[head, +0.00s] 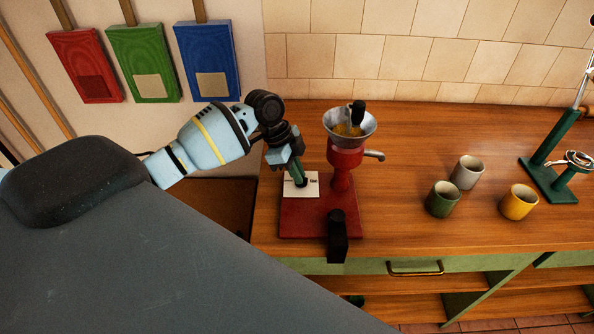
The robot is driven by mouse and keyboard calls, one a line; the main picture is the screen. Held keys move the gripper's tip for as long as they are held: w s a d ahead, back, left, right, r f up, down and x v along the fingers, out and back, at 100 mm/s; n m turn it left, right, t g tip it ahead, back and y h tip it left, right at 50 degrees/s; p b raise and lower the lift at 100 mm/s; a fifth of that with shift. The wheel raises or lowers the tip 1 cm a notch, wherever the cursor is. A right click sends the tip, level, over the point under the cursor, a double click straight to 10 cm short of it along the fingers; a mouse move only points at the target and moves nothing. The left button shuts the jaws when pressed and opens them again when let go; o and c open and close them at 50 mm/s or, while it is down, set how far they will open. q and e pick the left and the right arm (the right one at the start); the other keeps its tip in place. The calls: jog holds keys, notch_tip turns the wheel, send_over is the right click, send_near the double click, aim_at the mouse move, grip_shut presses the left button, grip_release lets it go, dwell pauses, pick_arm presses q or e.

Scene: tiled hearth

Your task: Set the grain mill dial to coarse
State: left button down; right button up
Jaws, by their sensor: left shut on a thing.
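The grain mill (342,180) is red, with a metal hopper (350,128) on top and a spout to the right. It stands on a red base (312,222) on the wooden counter. A white plate (311,190) lies on the base's left part, with small dark marks. My left gripper (298,178) points down over this plate and is shut on the dial there. The fingers hide most of the dial, so its setting cannot be read. My right gripper is not in view.
Green (442,200), grey (467,172) and yellow (518,203) cups stand right of the mill. A green stand (550,178) is farther right. A black block (338,238) sits at the base's front edge. Red, green and blue panels hang at upper left.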

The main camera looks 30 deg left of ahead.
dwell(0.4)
pick_arm(q)
jog(key=c, duration=1.5)
grip_release()
jog(key=shift+a+r, duration=0.25)
jog(key=shift+r, duration=0.25)
jog(key=v, duration=0.6)
jog(key=shift+r, duration=0.35)
jog(key=shift+s+a+f, duration=0.1)
jog(key=shift+s+a, duration=0.05)
jog(key=shift+s, duration=0.1)
